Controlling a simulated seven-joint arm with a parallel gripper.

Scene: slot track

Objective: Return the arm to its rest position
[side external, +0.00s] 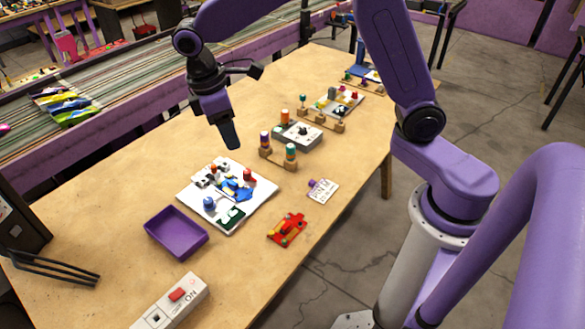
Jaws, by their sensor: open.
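My gripper (230,141) hangs at the end of my purple arm, above the middle of the wooden table (160,135). It points down and looks empty. It is in the air, a little behind and above the white board. The gap between its fingers is hard to see from this side. The white board (262,199) carries blue, red, white and dark green pieces.
A purple tray (176,233), a white box with a red switch (177,295), a red toy (287,230) and a small white card (323,191) lie nearby. Wooden peg stands (277,158) and a grey box (300,136) stand right of my gripper. The table's left far part is clear.

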